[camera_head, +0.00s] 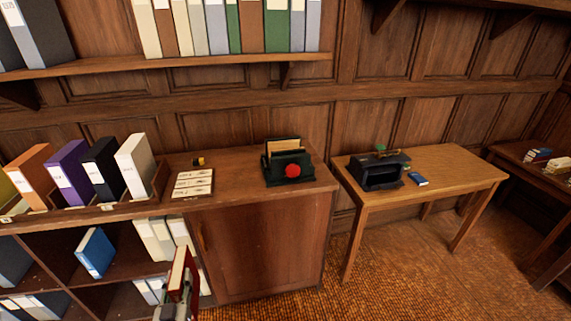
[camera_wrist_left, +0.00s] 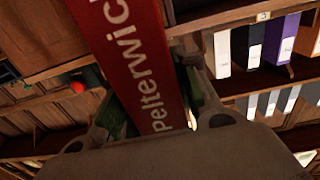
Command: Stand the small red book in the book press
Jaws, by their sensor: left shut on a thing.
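The small red book (camera_head: 177,270) is held at the bottom of the head view. In the left wrist view its red cover (camera_wrist_left: 130,62) with white lettering fills the space between the fingers. My left gripper (camera_head: 180,292) is shut on it, in front of the shelves and left of the cabinet door. A black, open-fronted device (camera_head: 376,174), which looks like the book press, stands on the wooden table to the right, well away from the gripper. Its inside is dark. My right gripper is not in view.
The table's right part (camera_head: 462,170) is clear.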

